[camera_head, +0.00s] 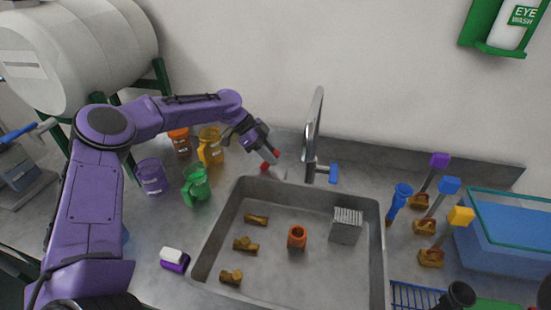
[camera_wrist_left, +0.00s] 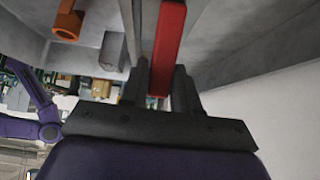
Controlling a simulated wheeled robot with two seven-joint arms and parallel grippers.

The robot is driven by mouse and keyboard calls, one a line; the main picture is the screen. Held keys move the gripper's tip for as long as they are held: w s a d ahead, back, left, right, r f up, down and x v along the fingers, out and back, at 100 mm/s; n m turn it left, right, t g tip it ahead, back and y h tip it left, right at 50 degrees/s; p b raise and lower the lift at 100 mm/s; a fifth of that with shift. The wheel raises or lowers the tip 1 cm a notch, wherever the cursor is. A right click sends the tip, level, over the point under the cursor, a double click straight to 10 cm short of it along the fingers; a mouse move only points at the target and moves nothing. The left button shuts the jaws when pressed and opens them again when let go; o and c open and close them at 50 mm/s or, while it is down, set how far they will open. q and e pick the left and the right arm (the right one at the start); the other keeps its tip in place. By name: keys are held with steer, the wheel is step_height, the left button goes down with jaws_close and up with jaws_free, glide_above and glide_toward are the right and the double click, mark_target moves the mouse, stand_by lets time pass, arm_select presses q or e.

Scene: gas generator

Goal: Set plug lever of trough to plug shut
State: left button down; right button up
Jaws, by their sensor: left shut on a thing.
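The grey trough (camera_head: 377,250) is a sunken sink in the middle of the head view. My left gripper (camera_head: 272,154) is at its back left corner, left of the tap. It is shut on the red lever (camera_wrist_left: 168,45), a long bar that stands between the dark fingers in the left wrist view. In the head view only small red parts (camera_head: 264,167) show around the fingertips, and the lever's base is mostly hidden. The plug cannot be made out. My right gripper cannot be made out in either view.
The tap (camera_head: 313,130) with a blue handle (camera_head: 333,173) stands right of my left gripper. Brass pieces (camera_head: 245,244), an orange cup (camera_head: 297,237) and a grey block (camera_head: 346,226) lie in the trough. Coloured mugs (camera_head: 196,184) stand left. A blue tub (camera_head: 505,240) is right.

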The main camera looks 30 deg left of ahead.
mark_target(260, 166)
arm_select(q)
steer(key=a+h+b, duration=0.1)
steer(key=b, duration=0.1)
steer(key=a+h+b, duration=0.1)
steer(key=h+b, duration=0.1)
steer(key=a+t+h+b, duration=0.1)
steer(key=b, duration=0.1)
steer(key=shift+s+f+h, duration=0.1)
steer(key=shift+s+h, duration=0.2)
steer(key=shift+s, duration=0.05)
steer(key=shift+s+a+h+b, duration=0.1)
steer(key=shift+a+h+b, duration=0.2)
steer(key=shift+h+b, duration=0.6)
steer(key=shift+a+r+b, duration=0.1)
steer(key=shift+r+b, duration=0.2)
steer(key=shift+b, duration=0.25)
steer(key=c, duration=0.9)
jaws_free()
steer(key=shift+t, duration=0.3)
